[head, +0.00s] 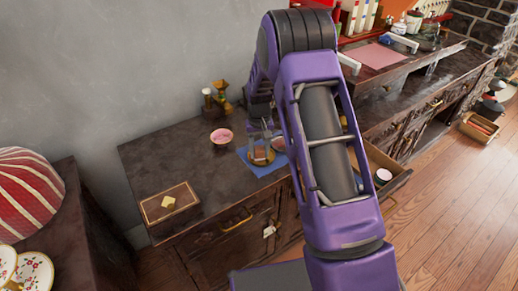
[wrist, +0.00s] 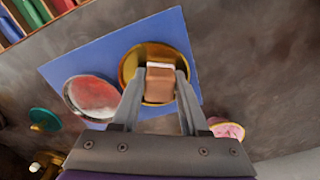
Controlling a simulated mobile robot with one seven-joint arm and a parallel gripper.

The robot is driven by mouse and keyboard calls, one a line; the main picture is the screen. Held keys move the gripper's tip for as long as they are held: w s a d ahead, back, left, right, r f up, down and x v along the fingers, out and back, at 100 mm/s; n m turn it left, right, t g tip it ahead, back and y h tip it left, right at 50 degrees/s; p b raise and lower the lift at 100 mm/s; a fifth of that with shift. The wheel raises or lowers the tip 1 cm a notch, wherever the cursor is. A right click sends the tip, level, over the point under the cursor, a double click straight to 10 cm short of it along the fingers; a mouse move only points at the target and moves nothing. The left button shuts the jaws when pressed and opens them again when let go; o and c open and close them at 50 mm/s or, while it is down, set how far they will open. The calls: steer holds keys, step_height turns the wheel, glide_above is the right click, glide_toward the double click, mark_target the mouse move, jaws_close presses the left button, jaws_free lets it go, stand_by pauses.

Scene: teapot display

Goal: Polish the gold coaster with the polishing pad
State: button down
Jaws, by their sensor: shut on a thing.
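The gold coaster (wrist: 129,66) lies on a blue mat (wrist: 75,58) on the dark tabletop. It also shows in the head view (head: 262,160), partly behind my gripper. My gripper (wrist: 161,84) is shut on a small brown block with a pale top edge, which looks like the polishing pad (wrist: 160,88). The pad is over the coaster, inside its rim in the wrist view; I cannot tell whether it touches the surface. In the head view my gripper (head: 260,142) points down at the coaster.
A silvery round dish with a reddish face (wrist: 92,97) lies beside the coaster on the mat. A pink bowl (head: 221,136) stands just off the mat. An open drawer (head: 393,174) juts out at the right, holding a round tin (head: 383,176).

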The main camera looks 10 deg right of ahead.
steer(key=shift+s+d, duration=0.15)
steer(key=shift+d, duration=0.6)
steer(key=shift+w+d, duration=0.15)
steer(key=shift+w, duration=0.65)
steer(key=shift+w+a, duration=0.2)
steer(key=shift+a, duration=0.65)
steer(key=shift+s+a, duration=0.15)
steer(key=shift+s, duration=0.7)
steer(key=shift+s+d, duration=0.15)
steer(key=shift+d, duration=0.6)
steer(key=shift+w+d, duration=0.25)
steer(key=shift+w, duration=0.6)
steer(key=shift+w+a, duration=0.1)
steer(key=shift+a, duration=0.75)
steer(key=shift+s+a, duration=0.15)
steer(key=shift+s, duration=0.65)
steer(key=shift+s+d, duration=0.2)
steer(key=shift+d, duration=0.65)
steer(key=shift+r, duration=0.1)
steer(key=shift+r+p, duration=1.8)
steer(key=shift+r, duration=1.1)
